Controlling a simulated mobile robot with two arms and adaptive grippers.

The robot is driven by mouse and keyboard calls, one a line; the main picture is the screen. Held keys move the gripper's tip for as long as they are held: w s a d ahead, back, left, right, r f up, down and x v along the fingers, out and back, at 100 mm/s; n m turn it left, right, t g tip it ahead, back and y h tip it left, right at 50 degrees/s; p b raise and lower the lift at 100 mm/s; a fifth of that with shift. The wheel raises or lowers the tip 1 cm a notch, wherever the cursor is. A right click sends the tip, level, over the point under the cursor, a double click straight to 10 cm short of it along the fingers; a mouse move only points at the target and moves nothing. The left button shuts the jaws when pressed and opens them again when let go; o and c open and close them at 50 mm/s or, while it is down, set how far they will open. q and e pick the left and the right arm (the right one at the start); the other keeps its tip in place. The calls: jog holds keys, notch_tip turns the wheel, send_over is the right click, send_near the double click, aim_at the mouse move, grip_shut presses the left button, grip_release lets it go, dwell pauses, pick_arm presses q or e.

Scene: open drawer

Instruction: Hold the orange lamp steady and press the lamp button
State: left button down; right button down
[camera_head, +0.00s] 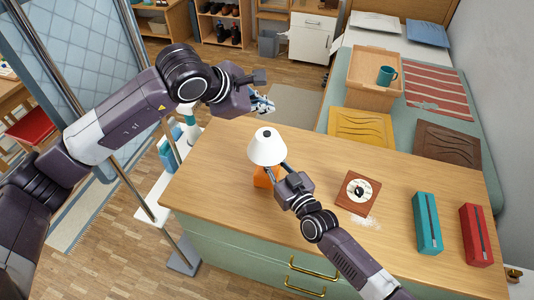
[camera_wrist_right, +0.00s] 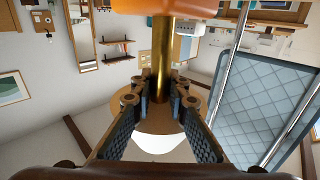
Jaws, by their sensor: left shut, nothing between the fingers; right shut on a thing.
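The lamp has a white shade (camera_head: 267,146) and an orange base (camera_head: 262,178). It stands upright on the wooden dresser top (camera_head: 215,165). My right gripper (camera_head: 276,170) is shut on the lamp's stem below the shade. In the right wrist view, which is upside down, its fingers (camera_wrist_right: 163,88) close around the brass stem (camera_wrist_right: 163,50), with the orange base (camera_wrist_right: 180,5) at the top and the shade (camera_wrist_right: 160,143) at the bottom. My left gripper (camera_head: 263,103) is shut and empty, in the air beyond the lamp, apart from it. I cannot make out the lamp button.
A square wooden piece with a round dial (camera_head: 358,191) lies right of the lamp. A teal box (camera_head: 427,223) and a red box (camera_head: 476,235) lie further right. A bed with a wooden tray (camera_head: 362,91) and a teal mug (camera_head: 386,75) stands behind the dresser.

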jog(key=c, duration=1.8)
grip_release()
